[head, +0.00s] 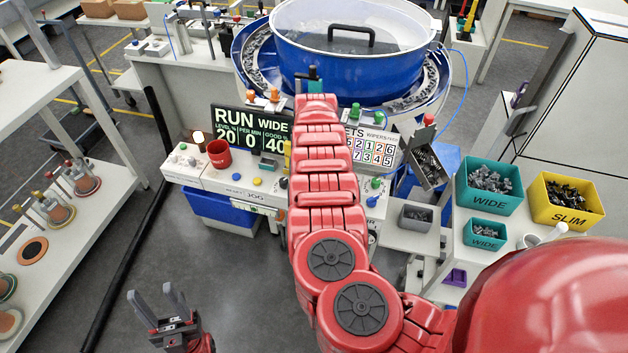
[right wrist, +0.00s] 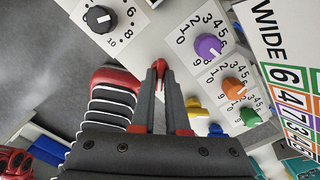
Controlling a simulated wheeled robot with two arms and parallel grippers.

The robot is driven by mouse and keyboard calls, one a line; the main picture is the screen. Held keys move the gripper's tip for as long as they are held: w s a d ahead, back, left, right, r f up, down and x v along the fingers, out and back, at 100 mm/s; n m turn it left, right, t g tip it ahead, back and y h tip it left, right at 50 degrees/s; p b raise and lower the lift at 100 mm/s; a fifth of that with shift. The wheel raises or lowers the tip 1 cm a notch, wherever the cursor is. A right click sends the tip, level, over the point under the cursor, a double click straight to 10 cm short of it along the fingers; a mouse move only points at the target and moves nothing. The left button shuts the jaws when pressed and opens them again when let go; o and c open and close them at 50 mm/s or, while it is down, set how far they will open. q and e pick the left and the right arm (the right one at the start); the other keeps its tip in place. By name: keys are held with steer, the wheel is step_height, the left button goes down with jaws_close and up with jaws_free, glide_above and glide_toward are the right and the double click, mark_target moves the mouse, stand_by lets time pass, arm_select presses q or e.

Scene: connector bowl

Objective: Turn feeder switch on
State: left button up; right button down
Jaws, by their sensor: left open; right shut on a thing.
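The feeder's control console (head: 205,178) stands below the blue bowl feeder (head: 330,75), which has a clear lid. My right arm crosses the console and hides part of its panel and my right gripper in the head view. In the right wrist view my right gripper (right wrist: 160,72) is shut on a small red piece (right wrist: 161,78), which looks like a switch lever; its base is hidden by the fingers. My left gripper (head: 160,305) is open and empty, low over the floor, away from the console.
The screen (head: 250,130) reads RUN WIDE. A red mug (head: 219,153) stands on the console. Black (right wrist: 100,18), purple (right wrist: 208,46) and orange (right wrist: 235,92) knobs are near my right fingers. Teal (head: 489,185) and yellow (head: 566,200) bins stand right; a shelf (head: 100,200) stands left.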

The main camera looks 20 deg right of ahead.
steer(key=c, duration=0.9)
jaws_free()
steer(key=shift+r, duration=0.4)
step_height(320, 180, up, 16)
steer(key=b, duration=0.4)
steer(key=shift+r, duration=0.25)
